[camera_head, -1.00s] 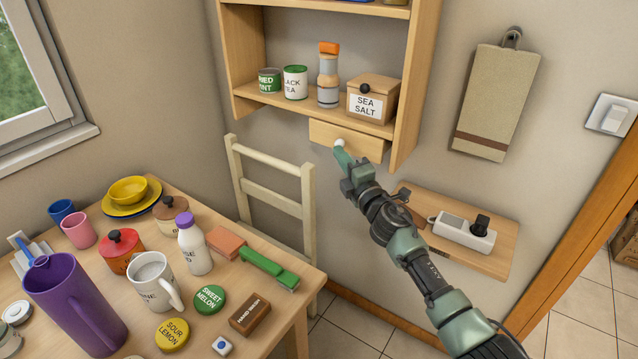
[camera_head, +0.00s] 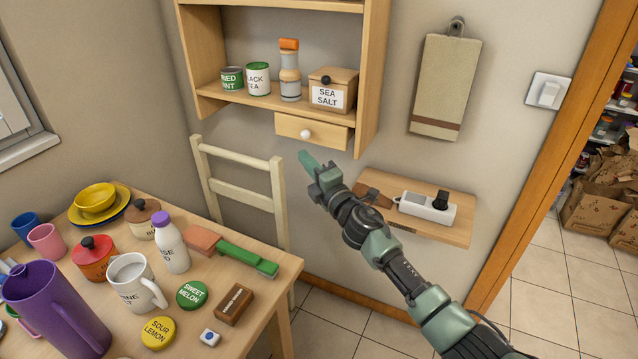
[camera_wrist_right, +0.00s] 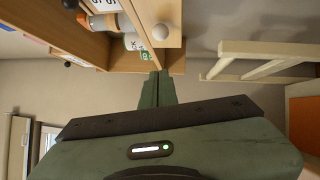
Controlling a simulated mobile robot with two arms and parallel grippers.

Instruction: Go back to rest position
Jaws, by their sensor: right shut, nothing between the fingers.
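My right gripper (camera_head: 307,160) is shut and empty in the head view. Its green fingertips are just below the small wooden drawer (camera_head: 310,132) with a white knob, apart from the knob. In the right wrist view the shut gripper fingers (camera_wrist_right: 158,88) point toward the underside of the shelf, and the white knob (camera_wrist_right: 161,32) shows above them. The drawer looks closed. My right arm reaches in from the lower right. My left gripper is in neither view.
A wooden wall shelf (camera_head: 187,60) holds jars and a sea salt box (camera_head: 333,94). A small side shelf (camera_head: 455,236) is right of my arm. A cream chair (camera_head: 240,195) stands behind the cluttered table (camera_head: 284,270). Tiled floor (camera_head: 530,290) is open at right.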

